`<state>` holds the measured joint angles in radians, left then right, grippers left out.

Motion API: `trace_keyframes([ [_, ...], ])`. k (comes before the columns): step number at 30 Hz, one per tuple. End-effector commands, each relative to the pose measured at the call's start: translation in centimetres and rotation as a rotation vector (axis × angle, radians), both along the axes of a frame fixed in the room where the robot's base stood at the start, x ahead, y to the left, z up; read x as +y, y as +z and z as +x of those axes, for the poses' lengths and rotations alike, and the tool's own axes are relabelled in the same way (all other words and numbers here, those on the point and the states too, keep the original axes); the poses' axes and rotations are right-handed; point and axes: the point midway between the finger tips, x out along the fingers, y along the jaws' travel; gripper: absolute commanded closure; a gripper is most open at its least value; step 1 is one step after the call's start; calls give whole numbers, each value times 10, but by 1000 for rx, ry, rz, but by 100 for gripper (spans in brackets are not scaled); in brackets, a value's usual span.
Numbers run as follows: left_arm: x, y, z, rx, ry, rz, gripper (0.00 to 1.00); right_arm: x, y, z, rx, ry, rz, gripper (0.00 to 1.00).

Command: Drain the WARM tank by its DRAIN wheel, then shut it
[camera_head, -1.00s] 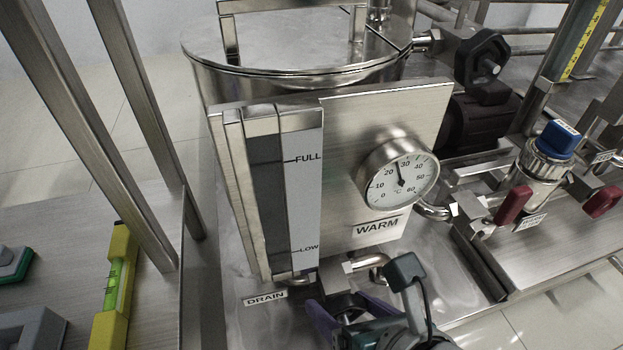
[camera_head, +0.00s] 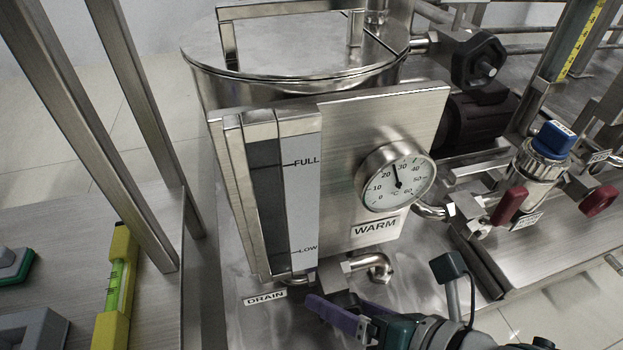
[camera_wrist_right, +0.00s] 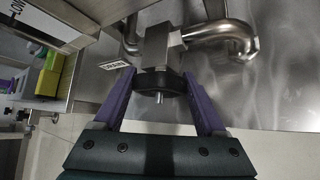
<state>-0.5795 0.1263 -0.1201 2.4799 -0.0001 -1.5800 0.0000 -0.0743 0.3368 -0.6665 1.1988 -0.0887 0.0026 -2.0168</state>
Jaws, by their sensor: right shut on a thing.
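The WARM tank (camera_head: 290,75) is a lidded steel vessel in the head view. Its panel carries a WARM label (camera_head: 375,228), a round thermometer (camera_head: 396,176) and a sight gauge (camera_head: 268,190) marked FULL and LOW. I cannot read the gauge's liquid level surely. The DRAIN label (camera_head: 265,295) is low at the tank's front. The DRAIN wheel, dark and round, shows in the right wrist view (camera_wrist_right: 152,82) below its steel valve body. My right gripper (camera_head: 335,308) has purple fingers on both sides of the wheel, shut on it; fingers also show in the wrist view (camera_wrist_right: 160,98). My left gripper is out of view.
At right are a blue-capped fitting (camera_head: 556,140), red handles (camera_head: 511,206) and a black handwheel (camera_head: 480,60). A bent steel pipe (camera_head: 380,266) is close beside my gripper. A yellow level (camera_head: 117,285) lies at left near steel uprights.

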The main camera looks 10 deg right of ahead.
Motion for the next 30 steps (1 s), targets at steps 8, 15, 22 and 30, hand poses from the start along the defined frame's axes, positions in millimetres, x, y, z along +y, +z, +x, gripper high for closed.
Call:
trace_keyframes([
  [8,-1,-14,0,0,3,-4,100,-2,-4,0,7,-2,158,82],
  [15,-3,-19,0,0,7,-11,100,-2,-3,0,10,-3,226,82],
  [22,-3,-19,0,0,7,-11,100,-1,-2,0,10,-4,240,82],
  [30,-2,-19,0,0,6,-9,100,-2,-2,0,10,-4,239,22],
])
